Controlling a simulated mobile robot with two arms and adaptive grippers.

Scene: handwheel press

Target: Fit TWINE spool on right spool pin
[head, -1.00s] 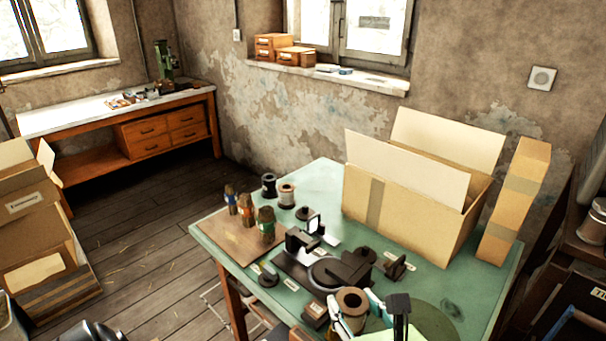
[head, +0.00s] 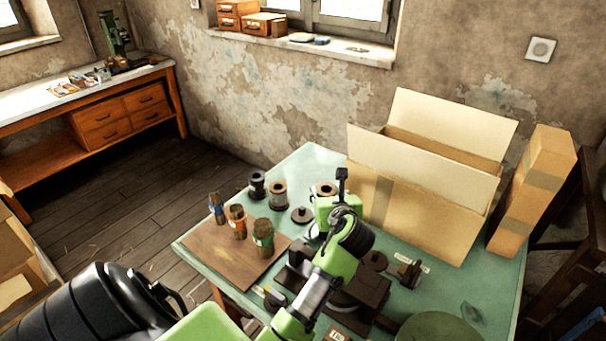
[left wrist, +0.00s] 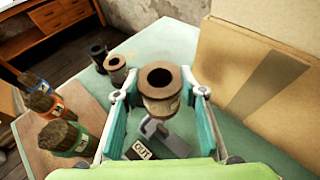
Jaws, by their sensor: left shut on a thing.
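My left gripper (head: 325,193) is shut on a brown spool (head: 325,187), held upright above the far part of the green table. In the left wrist view the gripper's two teal-padded fingers (left wrist: 160,108) flank the spool (left wrist: 160,92), which has a dark centre hole and a pale label that I cannot read. Another dark round base (head: 374,260) is to the right of my arm. I cannot tell which is the right spool pin. My right gripper is not in view.
A black spool (head: 257,184) and a brown-topped spool (head: 278,195) stand left of the gripper. Several labelled bundles (head: 262,238) stand on a brown board (head: 215,254). A big open carton (head: 430,215) is close on the right. My arm partly hides a black device (head: 368,292).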

